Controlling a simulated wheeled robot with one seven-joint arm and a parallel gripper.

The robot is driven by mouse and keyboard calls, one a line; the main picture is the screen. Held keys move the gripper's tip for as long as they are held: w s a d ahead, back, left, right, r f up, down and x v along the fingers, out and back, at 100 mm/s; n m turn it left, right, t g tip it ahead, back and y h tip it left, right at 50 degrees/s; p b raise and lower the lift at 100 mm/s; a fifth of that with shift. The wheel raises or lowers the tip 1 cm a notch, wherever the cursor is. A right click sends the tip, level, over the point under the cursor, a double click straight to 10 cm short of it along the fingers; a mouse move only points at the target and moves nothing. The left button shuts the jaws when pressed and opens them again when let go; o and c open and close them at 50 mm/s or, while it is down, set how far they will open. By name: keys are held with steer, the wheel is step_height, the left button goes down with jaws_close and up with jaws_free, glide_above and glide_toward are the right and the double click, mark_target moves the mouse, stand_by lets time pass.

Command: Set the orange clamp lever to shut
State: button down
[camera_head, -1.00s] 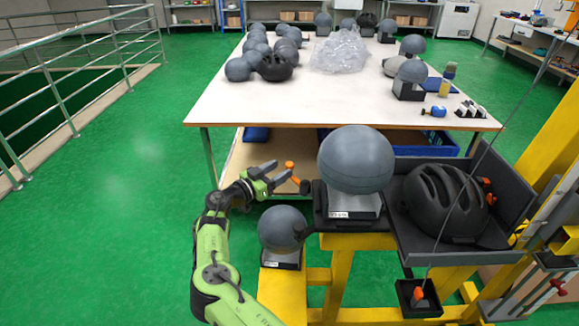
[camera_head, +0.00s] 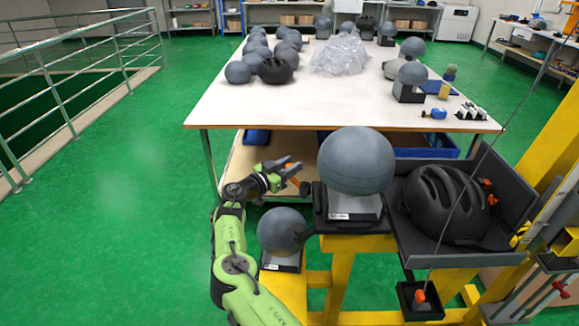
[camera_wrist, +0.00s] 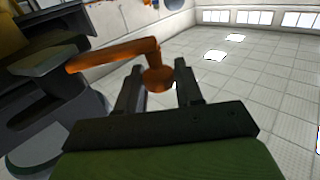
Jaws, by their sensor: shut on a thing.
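The orange clamp lever (camera_head: 293,187) sits at the left side of the dark base under the large grey headform (camera_head: 357,161). In the head view my gripper (camera_head: 289,170) covers part of it. The wrist view shows the lever (camera_wrist: 108,54) as an orange bar reaching in from the left, ending in a round knob. The knob lies between the two dark fingers of my gripper (camera_wrist: 156,72), and my gripper is shut on it. The lever's pivot end is near the dark clamp block at the left of the wrist view.
A second grey headform (camera_head: 283,230) stands on a yellow step (camera_head: 283,296) below my gripper. A black helmet (camera_head: 446,202) lies in the dark tray to the right. The white table (camera_head: 330,100) stands behind. Green floor is free to the left.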

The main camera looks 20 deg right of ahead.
steer(key=shift+s+a, duration=0.1)
steer(key=shift+a, duration=0.05)
steer(key=n+t, duration=0.1)
steer(key=a+t+y, duration=0.1)
steer(key=shift+s+n+t, duration=0.2)
steer(key=shift+n+t, duration=0.1)
steer(key=shift+n, duration=0.1)
steer(key=shift+s+a+n+t+y+b, duration=0.35)
steer(key=shift+s+a+n+t+y, duration=0.25)
steer(key=shift+n+t+y, duration=0.75)
steer(key=shift+s+a+n+t+y+b, duration=0.4)
steer(key=shift+a+n+t+y, duration=0.5)
steer(key=shift+y, duration=0.7)
steer(key=shift+s+a+n+t+y+b, duration=0.25)
steer(key=shift+s+a+n+t+y, duration=0.25)
steer(key=shift+n+t+y, duration=0.85)
steer(key=shift+r, duration=0.1)
steer(key=c, duration=0.8)
jaws_free()
steer(key=shift+c, duration=0.2)
